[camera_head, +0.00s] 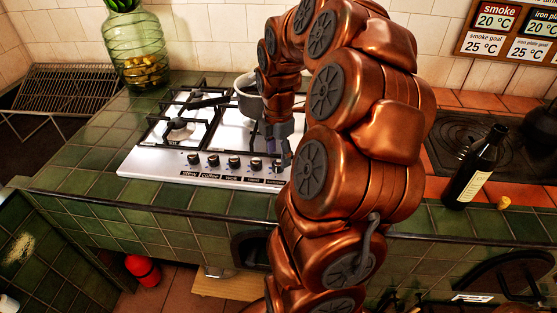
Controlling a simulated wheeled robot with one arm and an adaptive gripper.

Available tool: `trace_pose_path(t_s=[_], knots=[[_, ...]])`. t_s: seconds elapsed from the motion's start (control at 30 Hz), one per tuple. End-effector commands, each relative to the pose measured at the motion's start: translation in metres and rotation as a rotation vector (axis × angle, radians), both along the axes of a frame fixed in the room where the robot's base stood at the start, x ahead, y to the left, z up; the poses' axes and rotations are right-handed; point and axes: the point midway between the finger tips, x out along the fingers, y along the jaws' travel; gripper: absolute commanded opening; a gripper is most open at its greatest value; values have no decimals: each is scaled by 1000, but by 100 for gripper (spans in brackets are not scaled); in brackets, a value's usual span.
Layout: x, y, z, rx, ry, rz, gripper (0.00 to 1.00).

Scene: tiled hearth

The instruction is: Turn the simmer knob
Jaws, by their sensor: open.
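The white gas hob (150,163) is set in the green tiled counter, with a row of several dark knobs along its front edge. The label under the rightmost knob (276,166) seems to read simmer, but it is small. My gripper (278,150) is open just above and behind that right end of the row. Its fingers point down and partly overlap the knob's surroundings. I cannot tell whether they touch the knob. My copper arm covers the right side of the hob.
A pot (247,98) stands on the hob just behind my gripper. A green glass jar (138,55) is at the back left. A dark bottle (474,170) stands at the right near a black iron plate (456,135). A wire rack (75,90) is at the left.

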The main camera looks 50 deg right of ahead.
Motion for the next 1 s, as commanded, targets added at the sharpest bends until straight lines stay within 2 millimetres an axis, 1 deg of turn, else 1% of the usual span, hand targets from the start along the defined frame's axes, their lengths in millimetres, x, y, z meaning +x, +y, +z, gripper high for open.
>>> trace_pose_path(t_s=[0.03, 0.1, 0.3, 0.63, 0.67, 1.0], knots=[[-2, 1, -7, 3, 5, -1, 60], [-1, 0, -15, 3, 2, -1, 60], [0, 0, -29, 0, -2, -2, 60], [0, 0, -32, 0, -3, -1, 60], [0, 0, -32, 0, -3, -1, 57], [0, 0, -32, 0, -2, -1, 22]])
